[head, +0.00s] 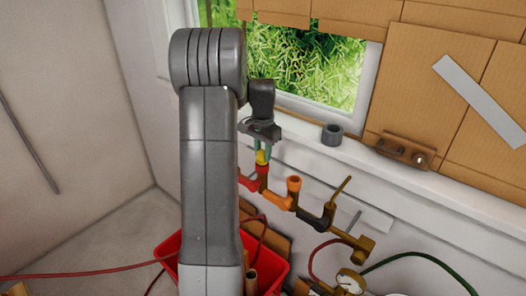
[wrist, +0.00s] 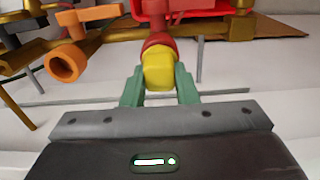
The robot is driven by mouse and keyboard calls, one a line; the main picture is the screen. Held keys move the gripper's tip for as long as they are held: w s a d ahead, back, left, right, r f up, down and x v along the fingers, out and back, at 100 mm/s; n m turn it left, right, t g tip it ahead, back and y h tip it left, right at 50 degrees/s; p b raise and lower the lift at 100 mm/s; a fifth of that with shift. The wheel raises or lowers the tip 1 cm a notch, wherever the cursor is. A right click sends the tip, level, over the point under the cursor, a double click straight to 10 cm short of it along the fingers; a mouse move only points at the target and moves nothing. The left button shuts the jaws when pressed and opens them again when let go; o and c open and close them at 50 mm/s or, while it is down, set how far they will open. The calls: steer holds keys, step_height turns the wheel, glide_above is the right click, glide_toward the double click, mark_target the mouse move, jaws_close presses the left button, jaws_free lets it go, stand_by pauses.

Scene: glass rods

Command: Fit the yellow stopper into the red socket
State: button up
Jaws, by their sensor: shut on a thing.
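The yellow stopper (head: 262,157) is between the green fingertips of my gripper (head: 262,148) in the head view. In the wrist view, my gripper (wrist: 159,88) is shut on the yellow stopper (wrist: 159,70). The red socket (head: 262,169) is directly below the stopper in the head view. In the wrist view the red socket (wrist: 157,42) lines up with the stopper's far end and appears to touch it. I cannot tell how deep the stopper sits, as the contact is partly hidden.
An orange socket (head: 293,184) and a dark socket (head: 328,212) with a brass rod stand on the pipe to the right. A red bin (head: 277,268) is below. A grey ring (head: 332,134) sits on the window ledge. Hoses and a gauge (head: 351,281) are at lower right.

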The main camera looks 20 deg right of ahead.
mark_target(263, 150)
steer(key=shift+f, duration=0.45)
steer(key=o, duration=0.7)
steer(key=shift+r+p, duration=2.9)
steer(key=shift+r, duration=2.65)
steer(key=shift+f, duration=0.1)
steer(key=shift+f+b, duration=2.35)
steer(key=shift+f, duration=2.05)
